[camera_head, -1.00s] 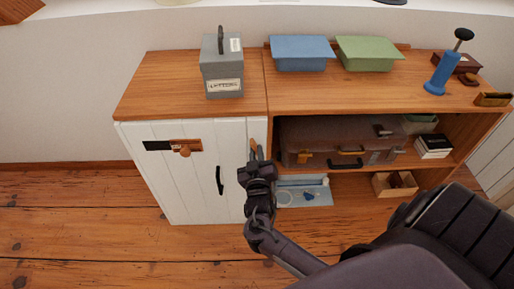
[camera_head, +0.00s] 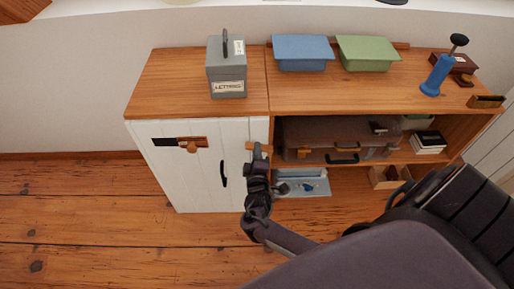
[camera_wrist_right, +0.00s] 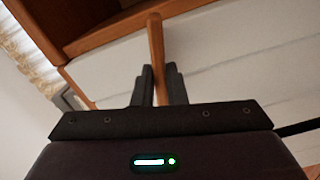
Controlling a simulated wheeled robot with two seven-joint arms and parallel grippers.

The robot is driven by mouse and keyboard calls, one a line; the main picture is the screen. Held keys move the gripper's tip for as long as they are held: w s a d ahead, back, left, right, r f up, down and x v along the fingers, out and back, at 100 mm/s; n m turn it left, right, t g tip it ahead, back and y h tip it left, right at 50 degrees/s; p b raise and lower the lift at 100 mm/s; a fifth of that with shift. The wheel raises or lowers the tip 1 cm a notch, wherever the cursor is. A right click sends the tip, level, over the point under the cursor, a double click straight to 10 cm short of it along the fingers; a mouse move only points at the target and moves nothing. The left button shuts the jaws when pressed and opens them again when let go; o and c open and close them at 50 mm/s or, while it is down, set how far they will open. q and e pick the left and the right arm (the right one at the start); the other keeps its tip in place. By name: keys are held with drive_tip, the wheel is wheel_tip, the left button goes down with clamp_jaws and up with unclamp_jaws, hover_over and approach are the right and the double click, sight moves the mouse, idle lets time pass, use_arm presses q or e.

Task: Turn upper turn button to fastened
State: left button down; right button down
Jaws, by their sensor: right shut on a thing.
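The upper turn button (camera_head: 261,147) is a small wooden bar at the top right edge of the white cabinet door (camera_head: 190,180). In the head view it lies roughly level, reaching toward the open shelf side. My right gripper (camera_head: 256,159) is at it from the front and below, shut on it. In the right wrist view the wooden bar (camera_wrist_right: 156,45) stands between my two dark fingertips (camera_wrist_right: 159,85). Part of the button is hidden by the fingers in the head view. My left gripper is not in view.
The door has a black handle (camera_head: 223,174) and a wooden slide on a dark strip (camera_head: 165,142). A grey letters box (camera_head: 226,72), a blue box (camera_head: 302,53) and a green box (camera_head: 366,54) stand on top. A suitcase (camera_head: 345,133) lies on the open shelf.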

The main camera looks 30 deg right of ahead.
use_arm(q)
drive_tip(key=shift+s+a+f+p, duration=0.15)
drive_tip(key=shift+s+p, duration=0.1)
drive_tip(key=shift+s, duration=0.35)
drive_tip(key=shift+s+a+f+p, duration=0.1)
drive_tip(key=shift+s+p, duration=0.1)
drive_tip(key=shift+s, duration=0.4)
use_arm(e)
drive_tip(key=shift+a+f+n, duration=0.1)
drive_tip(key=shift+f+n, duration=0.05)
drive_tip(key=shift+n, duration=1.25)
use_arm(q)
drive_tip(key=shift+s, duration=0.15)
use_arm(e)
drive_tip(key=c, duration=1.5)
unclamp_jaws()
drive_tip(key=shift+o, duration=0.2)
